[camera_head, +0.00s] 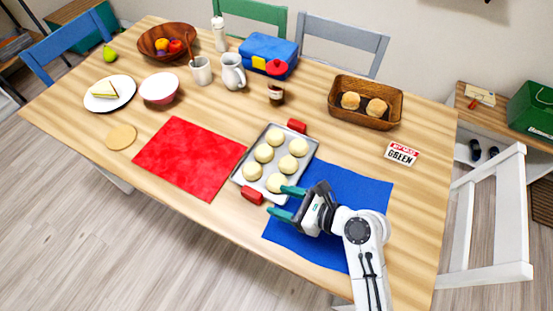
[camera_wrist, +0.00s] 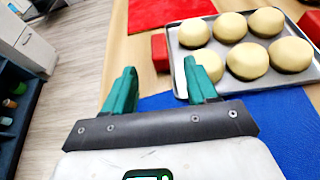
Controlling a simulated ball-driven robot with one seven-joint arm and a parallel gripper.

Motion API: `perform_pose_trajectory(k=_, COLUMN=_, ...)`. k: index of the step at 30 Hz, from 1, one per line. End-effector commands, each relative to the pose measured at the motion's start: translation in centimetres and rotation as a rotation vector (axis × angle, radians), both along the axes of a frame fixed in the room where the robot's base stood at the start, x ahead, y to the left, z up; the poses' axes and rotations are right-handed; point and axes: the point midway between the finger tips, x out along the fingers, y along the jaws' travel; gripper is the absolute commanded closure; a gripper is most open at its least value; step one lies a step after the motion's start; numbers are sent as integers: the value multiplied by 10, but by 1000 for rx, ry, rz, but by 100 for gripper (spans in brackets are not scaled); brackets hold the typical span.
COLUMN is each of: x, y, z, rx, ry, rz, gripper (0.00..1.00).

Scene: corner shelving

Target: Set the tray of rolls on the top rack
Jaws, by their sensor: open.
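The metal tray (camera_head: 241,178) lies flat on the wooden table with several pale round rolls (camera_head: 264,153) on it. It has a red grip at each short end: the far grip (camera_head: 297,126) and the near grip (camera_head: 252,195). My gripper (camera_head: 276,202) is open and empty, just right of the near grip. In the wrist view the near grip (camera_wrist: 159,52) shows beyond the gap between my teal fingers (camera_wrist: 160,72), apart from them. The tray (camera_wrist: 181,82) extends to the right there. I cannot make out a top rack for certain.
A red mat (camera_head: 188,157) lies left of the tray, a blue mat (camera_head: 345,190) under my arm. A dark shelf unit (camera_wrist: 18,125) with bottles shows at left.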

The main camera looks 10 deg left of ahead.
Motion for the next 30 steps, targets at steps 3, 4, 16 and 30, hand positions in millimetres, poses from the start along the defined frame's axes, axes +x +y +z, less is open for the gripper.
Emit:
perform_pose_trajectory(k=3, x=6, y=17, z=-7, rx=3, ry=4, rz=3, gripper=43)
perform_pose_trajectory(k=4, x=7, y=22, z=-9, rx=1, ry=3, rz=4, gripper=43)
perform_pose_trajectory(k=16, x=20, y=55, z=-23, rx=-1, ry=2, rz=4, gripper=43)
perform_pose_trajectory(k=30, x=33, y=88, z=-37, rx=-2, ry=1, rz=0, gripper=43)
